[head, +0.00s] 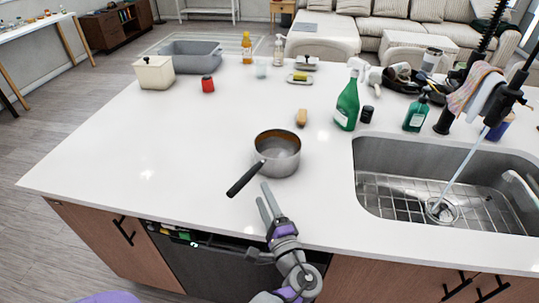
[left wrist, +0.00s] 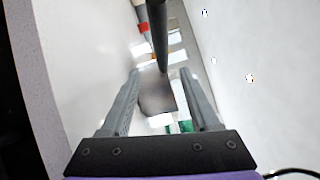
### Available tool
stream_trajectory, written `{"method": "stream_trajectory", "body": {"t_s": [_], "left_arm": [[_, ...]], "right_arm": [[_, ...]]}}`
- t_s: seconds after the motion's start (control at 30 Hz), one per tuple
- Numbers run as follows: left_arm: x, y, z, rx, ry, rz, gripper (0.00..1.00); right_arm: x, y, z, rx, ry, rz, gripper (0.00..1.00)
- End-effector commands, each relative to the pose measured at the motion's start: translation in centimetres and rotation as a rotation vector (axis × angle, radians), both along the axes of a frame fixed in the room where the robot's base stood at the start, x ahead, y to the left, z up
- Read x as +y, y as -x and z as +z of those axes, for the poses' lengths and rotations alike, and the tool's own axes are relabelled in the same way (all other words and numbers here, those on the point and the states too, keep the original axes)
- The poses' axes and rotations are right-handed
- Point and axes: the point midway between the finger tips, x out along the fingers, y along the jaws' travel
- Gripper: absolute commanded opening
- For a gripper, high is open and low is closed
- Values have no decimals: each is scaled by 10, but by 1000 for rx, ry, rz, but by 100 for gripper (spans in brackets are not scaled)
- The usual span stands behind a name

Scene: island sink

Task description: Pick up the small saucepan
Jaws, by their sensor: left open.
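The small saucepan (head: 278,152) is grey metal with a brownish inside. It sits upright on the white island counter, left of the sink. Its black handle (head: 245,179) points toward the near left. My left gripper (head: 262,191) is open and empty at the counter's near edge, just to the right of the handle and on the near side of the pan. In the left wrist view, the dark handle (left wrist: 159,35) and a grey part of the pan (left wrist: 155,93) show between the two fingers, with gaps on both sides. My right gripper is not in view.
The sink (head: 400,185) with a wire rack lies to the right. The counter's left half is clear.

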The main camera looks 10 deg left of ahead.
Motion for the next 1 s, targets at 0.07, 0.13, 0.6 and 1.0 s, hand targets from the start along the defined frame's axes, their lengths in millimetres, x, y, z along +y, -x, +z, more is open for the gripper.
{"method": "stream_trajectory", "body": {"t_s": [0.07,0.13,0.6,1.0], "left_arm": [[9,-12,2,-1,-2,5,62],[14,-22,4,-1,-1,5,62],[43,-68,10,1,1,5,62],[50,-82,10,1,2,2,62]], "right_arm": [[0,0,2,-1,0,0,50],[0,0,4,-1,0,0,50],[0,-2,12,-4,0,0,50],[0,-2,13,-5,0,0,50]]}}
